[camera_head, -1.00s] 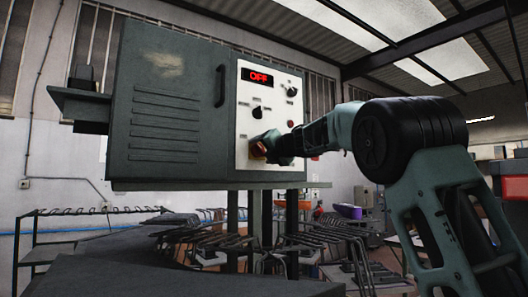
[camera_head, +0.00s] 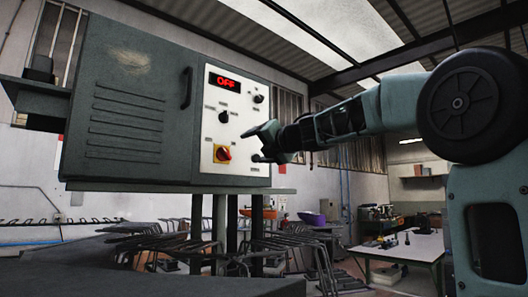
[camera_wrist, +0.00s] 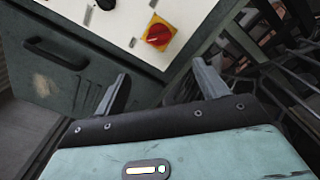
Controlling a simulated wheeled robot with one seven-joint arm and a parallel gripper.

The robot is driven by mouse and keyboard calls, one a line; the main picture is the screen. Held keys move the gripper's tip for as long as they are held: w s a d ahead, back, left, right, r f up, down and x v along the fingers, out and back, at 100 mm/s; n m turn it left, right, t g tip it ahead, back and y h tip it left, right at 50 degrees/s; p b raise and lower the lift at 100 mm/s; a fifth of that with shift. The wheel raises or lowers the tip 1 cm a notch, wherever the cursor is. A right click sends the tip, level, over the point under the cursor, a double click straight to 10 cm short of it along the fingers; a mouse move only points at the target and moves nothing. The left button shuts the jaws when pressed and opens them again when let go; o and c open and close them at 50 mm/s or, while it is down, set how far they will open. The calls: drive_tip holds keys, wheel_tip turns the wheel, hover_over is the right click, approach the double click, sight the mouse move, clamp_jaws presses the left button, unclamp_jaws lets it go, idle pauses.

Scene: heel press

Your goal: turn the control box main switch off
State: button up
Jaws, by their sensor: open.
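The control box (camera_head: 135,105) is a dark green-grey cabinet with a white panel (camera_head: 240,128) on its right part. The main switch (camera_head: 222,153) is a red knob on a yellow plate at the panel's lower left. The display (camera_head: 226,82) reads OFF in red. My gripper (camera_head: 259,144) is to the right of the switch in the head view, apart from it. In the wrist view the red switch (camera_wrist: 158,34) lies beyond and between the open, empty fingers of my gripper (camera_wrist: 162,85). The knob sits slantwise on its plate.
Black knobs (camera_head: 224,117) sit above the switch, and a cabinet handle (camera_head: 187,88) is on the door to the left. Below the box are a ledge and metal racks (camera_head: 285,250). A white table (camera_head: 405,247) stands at the right rear.

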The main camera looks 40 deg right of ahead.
drive_tip(key=shift+s, duration=1.5)
drive_tip(key=shift+d, duration=0.1)
